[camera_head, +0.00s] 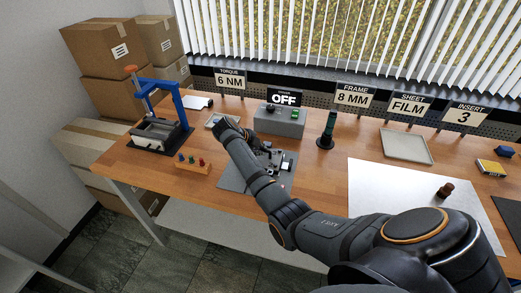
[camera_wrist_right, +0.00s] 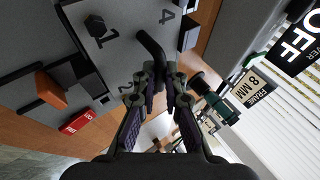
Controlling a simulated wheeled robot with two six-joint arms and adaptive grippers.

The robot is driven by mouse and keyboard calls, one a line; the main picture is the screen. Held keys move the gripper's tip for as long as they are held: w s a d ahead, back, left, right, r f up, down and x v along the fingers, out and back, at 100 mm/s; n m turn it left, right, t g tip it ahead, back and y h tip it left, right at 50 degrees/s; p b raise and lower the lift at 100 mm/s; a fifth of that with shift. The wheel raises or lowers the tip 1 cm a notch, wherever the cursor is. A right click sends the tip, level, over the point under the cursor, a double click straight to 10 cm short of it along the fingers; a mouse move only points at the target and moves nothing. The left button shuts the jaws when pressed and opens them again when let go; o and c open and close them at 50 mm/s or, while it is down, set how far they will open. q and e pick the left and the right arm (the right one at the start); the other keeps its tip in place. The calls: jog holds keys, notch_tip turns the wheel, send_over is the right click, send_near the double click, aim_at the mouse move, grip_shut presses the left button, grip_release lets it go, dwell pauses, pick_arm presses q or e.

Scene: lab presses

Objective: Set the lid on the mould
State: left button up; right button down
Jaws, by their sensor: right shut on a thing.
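My right gripper (camera_wrist_right: 160,75) is shut on a black curved handle (camera_wrist_right: 151,46) in the wrist view. The handle rises from a light grey plate marked with numbers, which looks like the lid (camera_wrist_right: 122,58). A black bolt-like piece (camera_wrist_right: 95,25) stands near one of its corners. In the head view my right forearm reaches over the grey mat (camera_head: 231,177) and hides much of the gripper. A dark and light metal assembly (camera_head: 286,162) shows beside it on the mat. I cannot tell mould from lid there, or whether they touch. My left gripper is not in view.
The OFF control box (camera_head: 280,121) stands close behind the mat. A blue-framed press (camera_head: 158,112) and an orange peg rack (camera_head: 193,164) are to the left. A dark green cylinder (camera_head: 328,130) stands to the right, near a white sheet (camera_head: 390,187).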

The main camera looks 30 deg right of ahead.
jog(key=c, duration=1.3)
grip_release()
jog(key=shift+c, duration=0.2)
jog(key=v, duration=1.2)
jog(key=shift+a, duration=0.1)
